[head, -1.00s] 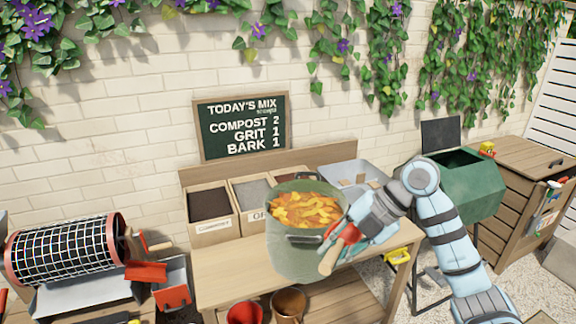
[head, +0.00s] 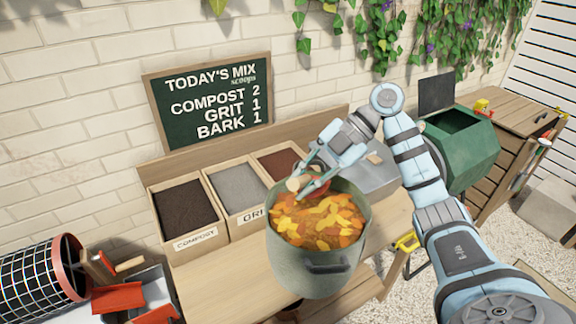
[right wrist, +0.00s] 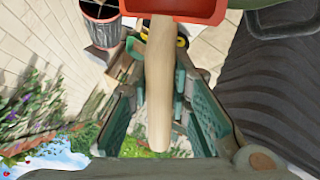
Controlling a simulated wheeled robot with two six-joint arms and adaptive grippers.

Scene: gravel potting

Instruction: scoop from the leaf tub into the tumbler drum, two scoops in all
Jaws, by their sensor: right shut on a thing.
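The leaf tub (head: 322,262) is olive green and full of orange and yellow leaves, in the middle of the head view. My right gripper (head: 318,172) is shut on the wooden handle (head: 298,184) of a red scoop, above the tub's back rim. In the head view the red scoop is mostly hidden by the gripper. In the right wrist view, the handle (right wrist: 158,85) runs between the fingers and part of the red scoop (right wrist: 180,8) shows at the top. The green tumbler drum (head: 475,160) stands to the right with an open top. My left gripper is out of view.
Wooden bins of compost (head: 188,208), grit (head: 238,190) and bark (head: 282,166) stand on the bench behind the tub. A mesh cylinder (head: 35,280) and red-bladed tools (head: 120,298) are at lower left. A chalkboard (head: 212,98) hangs behind.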

